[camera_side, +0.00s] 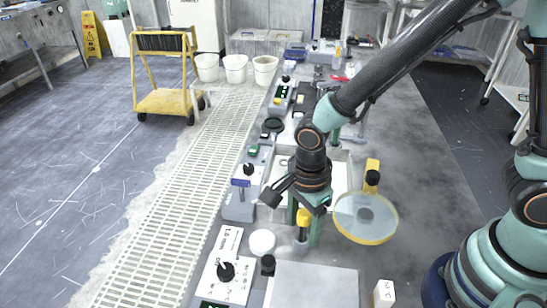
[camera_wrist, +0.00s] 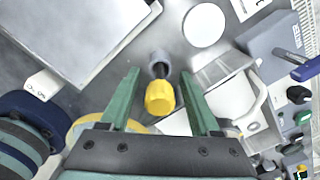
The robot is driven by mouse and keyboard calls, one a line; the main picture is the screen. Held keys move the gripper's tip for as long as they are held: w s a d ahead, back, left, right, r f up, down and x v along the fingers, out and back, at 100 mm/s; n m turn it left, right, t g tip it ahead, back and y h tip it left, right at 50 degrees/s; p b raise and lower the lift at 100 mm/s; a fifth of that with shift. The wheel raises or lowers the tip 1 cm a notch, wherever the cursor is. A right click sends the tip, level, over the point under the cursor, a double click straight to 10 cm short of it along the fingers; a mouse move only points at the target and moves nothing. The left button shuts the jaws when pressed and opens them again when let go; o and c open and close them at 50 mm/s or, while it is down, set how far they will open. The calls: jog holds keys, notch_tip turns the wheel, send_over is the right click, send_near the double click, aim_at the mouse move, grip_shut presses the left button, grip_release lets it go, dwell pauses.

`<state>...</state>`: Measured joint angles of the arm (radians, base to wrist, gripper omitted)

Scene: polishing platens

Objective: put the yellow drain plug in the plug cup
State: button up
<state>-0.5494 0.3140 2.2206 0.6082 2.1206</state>
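The yellow drain plug (camera_side: 303,217) has a yellow head above a grey lower part and appears upright. In the wrist view, the plug (camera_wrist: 160,97) is between the two green fingers of my gripper (camera_wrist: 163,95), with a gap on each side. My gripper (camera_side: 304,220) is open and low around the plug in the side view. A round white object (camera_side: 262,242) is just left of the plug and also shows in the wrist view (camera_wrist: 204,25). I cannot tell whether it is the plug cup. No other cup is clearly identifiable near the gripper.
A yellow-rimmed disc (camera_side: 384,236) is right of my gripper. A flat grey plate (camera_side: 315,288) lies in front. A control box with a black knob (camera_side: 226,285) and a grey device (camera_side: 240,206) are to the left. A white tray (camera_side: 341,172) is behind.

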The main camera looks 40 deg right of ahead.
jog(key=shift+r, duration=0.1)
notch_tip(320, 180, up, 11)
jog(key=shift+r, duration=0.45)
jog(key=shift+w+d+r, duration=0.1)
jog(key=shift+d+r, duration=0.15)
jog(key=shift+r, duration=0.05)
jog(key=d+r+n+t, duration=0.2)
jog(key=d+r+n, duration=0.1)
jog(key=d+n, duration=0.5)
jog(key=d+r+n+t, duration=0.3)
jog(key=d+r+n, duration=0.1)
jog(key=d+n, duration=0.5)
jog(key=shift+n+t, duration=0.3)
jog(key=shift+n, duration=0.2)
